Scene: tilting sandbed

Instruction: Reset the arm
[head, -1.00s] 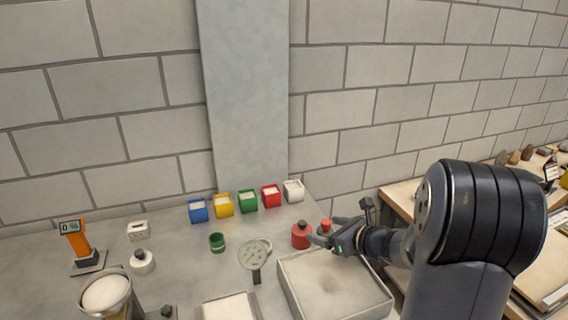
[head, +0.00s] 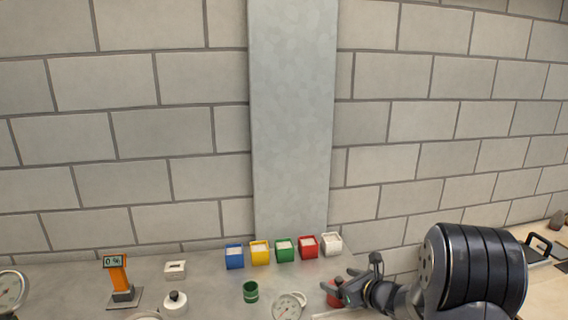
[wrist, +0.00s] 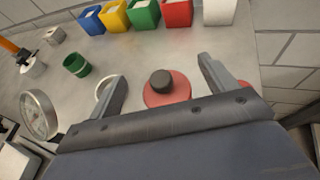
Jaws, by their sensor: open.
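My gripper (head: 351,287) is at the lower right of the head view, at the right part of the grey bench. In the wrist view my gripper (wrist: 163,80) is open, with its two fingers spread wide apart. A red round object with a dark knob (wrist: 167,88) shows between the fingers in the wrist view, with nothing gripped. The same red object (head: 334,298) is partly hidden by my gripper in the head view.
Blue (head: 234,257), yellow (head: 260,253), green, red and white bins stand in a row at the back. A green cup (head: 250,292), a dial gauge (head: 288,306) and an orange display stand (head: 118,275) are on the bench. A wall and pillar (head: 293,120) rise behind.

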